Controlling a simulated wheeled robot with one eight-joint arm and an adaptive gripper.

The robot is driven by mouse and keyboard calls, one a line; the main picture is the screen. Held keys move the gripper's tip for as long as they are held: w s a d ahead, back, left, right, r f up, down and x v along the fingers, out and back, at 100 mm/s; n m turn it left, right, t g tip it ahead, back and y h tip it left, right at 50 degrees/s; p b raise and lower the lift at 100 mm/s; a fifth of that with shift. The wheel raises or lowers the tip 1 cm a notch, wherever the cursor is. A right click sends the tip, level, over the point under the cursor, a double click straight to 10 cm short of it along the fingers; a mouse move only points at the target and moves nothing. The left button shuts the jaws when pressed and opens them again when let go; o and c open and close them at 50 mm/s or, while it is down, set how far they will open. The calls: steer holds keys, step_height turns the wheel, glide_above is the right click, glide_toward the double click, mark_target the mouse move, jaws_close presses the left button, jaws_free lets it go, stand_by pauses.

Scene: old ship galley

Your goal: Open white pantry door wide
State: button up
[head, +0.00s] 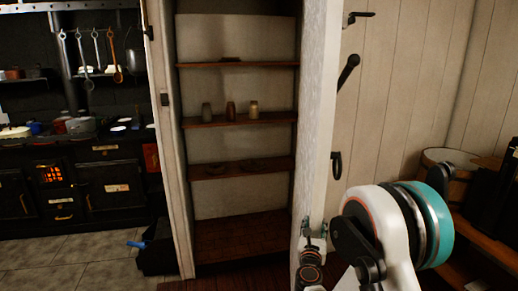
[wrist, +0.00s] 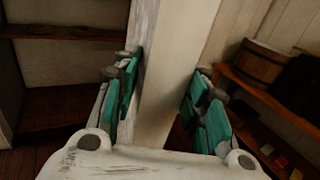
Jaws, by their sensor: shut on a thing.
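The white pantry door (head: 314,130) stands swung out from the pantry opening and shows nearly edge-on in the head view. Its pale edge also runs up the middle of the wrist view (wrist: 178,50). My gripper (head: 313,236) is shut on the door's free edge low down, with its teal-padded fingers on both sides of the door in the wrist view (wrist: 166,78). The pantry interior (head: 235,110) is exposed to the left of the door.
Pantry shelves (head: 235,121) hold several small jars. A black stove (head: 80,185) stands at the left, with pans and utensils. A wooden bucket (head: 445,160) and a low shelf (wrist: 275,100) are at the right.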

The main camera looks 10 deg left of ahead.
steer(key=w+d+n+y, duration=0.1)
steer(key=d, duration=0.6)
steer(key=shift+w+y, duration=0.15)
steer(key=shift+y, duration=0.15)
steer(key=o, duration=1.3)
